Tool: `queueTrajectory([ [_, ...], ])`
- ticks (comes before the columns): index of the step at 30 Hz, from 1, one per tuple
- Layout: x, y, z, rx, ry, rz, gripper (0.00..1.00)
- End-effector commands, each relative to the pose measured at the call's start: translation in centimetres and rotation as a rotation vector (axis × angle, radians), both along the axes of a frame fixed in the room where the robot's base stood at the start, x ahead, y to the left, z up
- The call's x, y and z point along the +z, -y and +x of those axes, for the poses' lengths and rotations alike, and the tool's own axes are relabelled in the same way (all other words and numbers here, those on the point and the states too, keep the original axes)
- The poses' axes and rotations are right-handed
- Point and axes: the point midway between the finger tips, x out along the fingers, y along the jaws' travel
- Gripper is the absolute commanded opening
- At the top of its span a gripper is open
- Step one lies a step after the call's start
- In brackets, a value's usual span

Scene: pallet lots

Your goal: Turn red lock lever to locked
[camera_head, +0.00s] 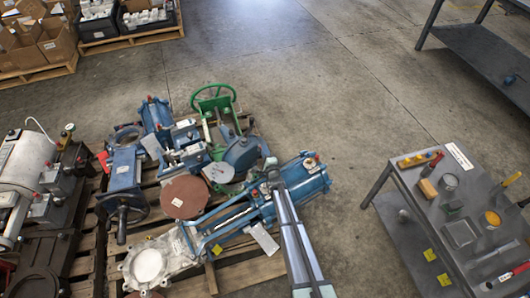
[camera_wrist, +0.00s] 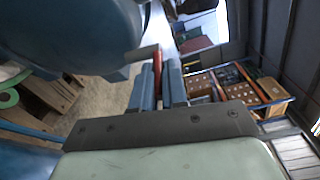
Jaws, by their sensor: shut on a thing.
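My gripper (camera_head: 270,170) reaches in among the blue valves and cylinders on the wooden pallet, beside a blue cylinder (camera_head: 300,178). In the wrist view my gripper (camera_wrist: 160,76) is shut, with its two blue-grey fingers on either side of a narrow red piece, which looks like the red lock lever (camera_wrist: 157,60). Only a short part of the lever shows between the fingers. A grey metal bracket (camera_wrist: 142,53) is next to it. In the head view the lever cannot be made out, and its lock marking is not visible.
A large blue casting (camera_wrist: 70,35) is close to the left of my fingers. A green handwheel valve (camera_head: 215,97) and a brown disc (camera_head: 185,197) crowd the pallet (camera_head: 225,275). A grey tool table (camera_head: 420,215) stands at right. The floor (camera_head: 320,110) behind is clear.

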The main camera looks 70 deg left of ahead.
Motion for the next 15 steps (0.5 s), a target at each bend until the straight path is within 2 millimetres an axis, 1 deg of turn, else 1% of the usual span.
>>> queueTrajectory([
  [2, 0.03, -0.17, -0.18, 0.003, 0.003, 0.001, 0.00],
  [3, 0.04, -0.17, -0.17, 0.004, 0.003, 0.002, 0.15],
  [10, 0.04, -0.11, -0.09, 0.002, 0.001, 0.001, 0.37],
  [11, 0.02, -0.11, -0.09, 0.002, 0.001, 0.001, 0.38],
  [15, 0.03, -0.08, -0.06, 0.002, 0.001, 0.001, 0.38],
])
